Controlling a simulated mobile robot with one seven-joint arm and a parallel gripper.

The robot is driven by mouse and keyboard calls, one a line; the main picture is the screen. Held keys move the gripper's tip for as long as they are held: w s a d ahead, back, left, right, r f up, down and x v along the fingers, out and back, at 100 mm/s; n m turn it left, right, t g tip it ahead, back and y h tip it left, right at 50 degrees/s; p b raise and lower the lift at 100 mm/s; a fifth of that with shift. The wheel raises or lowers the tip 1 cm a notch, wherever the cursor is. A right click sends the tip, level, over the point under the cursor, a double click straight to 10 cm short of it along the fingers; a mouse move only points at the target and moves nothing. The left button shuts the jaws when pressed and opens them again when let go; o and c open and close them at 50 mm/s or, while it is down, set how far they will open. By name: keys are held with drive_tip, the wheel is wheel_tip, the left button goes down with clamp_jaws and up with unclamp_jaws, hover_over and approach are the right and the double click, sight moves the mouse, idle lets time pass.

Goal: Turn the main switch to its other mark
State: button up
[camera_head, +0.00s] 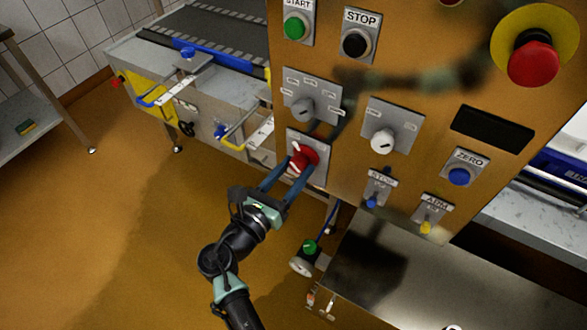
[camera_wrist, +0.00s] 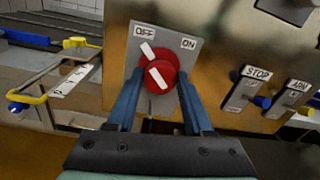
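The main switch (camera_head: 307,153) is a red rotary knob on a grey plate, low on the left of the orange-brown panel in the head view. In the wrist view the red knob (camera_wrist: 165,62) sits below the marks OFF at left and ON at right. Its white pointer line leans up and left, toward OFF. My gripper (camera_head: 288,169) reaches up to the knob from below. In the wrist view my gripper (camera_wrist: 159,92) has its blue fingers apart, one on each side of the knob. I cannot tell whether either finger touches it.
A grey selector (camera_head: 302,110) is just above the switch, and a white-knobbed selector (camera_head: 382,141) is to its right. STOP (camera_head: 376,190) and ARM (camera_head: 432,216) controls sit lower right. A red emergency button (camera_head: 533,63) is upper right. A metal surface (camera_head: 400,275) lies below the panel.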

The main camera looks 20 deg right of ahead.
clamp_jaws()
drive_tip(key=shift+m, duration=0.3)
drive_tip(key=m+b, duration=0.1)
drive_tip(key=m, duration=0.3)
drive_tip(key=shift+f, duration=0.1)
drive_tip(key=m+b, duration=0.2)
drive_tip(key=m, duration=0.2)
drive_tip(key=shift+m, duration=0.4)
drive_tip(key=m+b, duration=0.3)
drive_tip(key=m, duration=0.2)
drive_tip(key=shift+s+y, duration=0.1)
drive_tip(key=shift+y, duration=0.2)
drive_tip(key=shift+m+b, duration=1.1)
drive_tip(key=shift+m, duration=0.4)
